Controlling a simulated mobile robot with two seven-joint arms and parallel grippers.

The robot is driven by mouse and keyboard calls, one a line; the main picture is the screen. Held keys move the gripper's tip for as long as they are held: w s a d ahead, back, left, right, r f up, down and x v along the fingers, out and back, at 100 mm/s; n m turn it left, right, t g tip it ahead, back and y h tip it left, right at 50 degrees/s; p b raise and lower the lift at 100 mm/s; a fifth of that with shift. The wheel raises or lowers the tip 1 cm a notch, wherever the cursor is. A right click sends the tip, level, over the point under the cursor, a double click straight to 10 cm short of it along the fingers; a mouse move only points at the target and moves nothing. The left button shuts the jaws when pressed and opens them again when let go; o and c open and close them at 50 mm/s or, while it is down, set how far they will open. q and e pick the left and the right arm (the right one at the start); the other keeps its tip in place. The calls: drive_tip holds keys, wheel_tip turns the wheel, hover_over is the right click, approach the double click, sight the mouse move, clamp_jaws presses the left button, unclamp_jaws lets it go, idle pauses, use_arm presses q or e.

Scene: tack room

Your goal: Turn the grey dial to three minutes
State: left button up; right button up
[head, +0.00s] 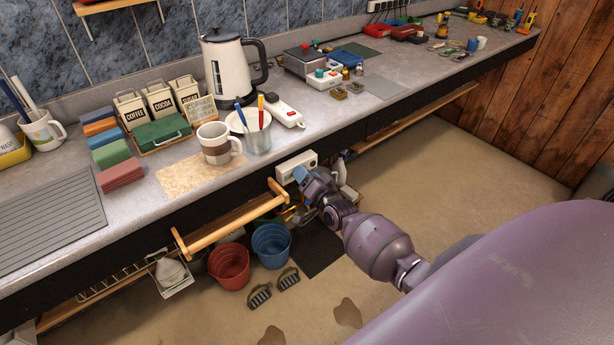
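A white box (296,162) sits at the front edge of the counter, just below the worktop. I cannot make out a grey dial or any minute marks on it; my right gripper covers part of its front. My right gripper (303,178) comes in from the right with its light blue tip at the lower front of the box. Whether it touches the box or stops just short of it I cannot tell. Its fingers are too small and overlapped to show whether they are open or shut. My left gripper is not in view.
A wooden rail (235,222) juts out from the counter front, left of my gripper. A red bucket (229,268) and a blue bucket (271,246) stand below. The floor at right is open.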

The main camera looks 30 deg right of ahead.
drive_tip(key=shift+o, duration=0.3)
drive_tip(key=s, duration=1)
drive_tip(key=shift+s+a, duration=0.25)
drive_tip(key=shift+s, duration=0.15)
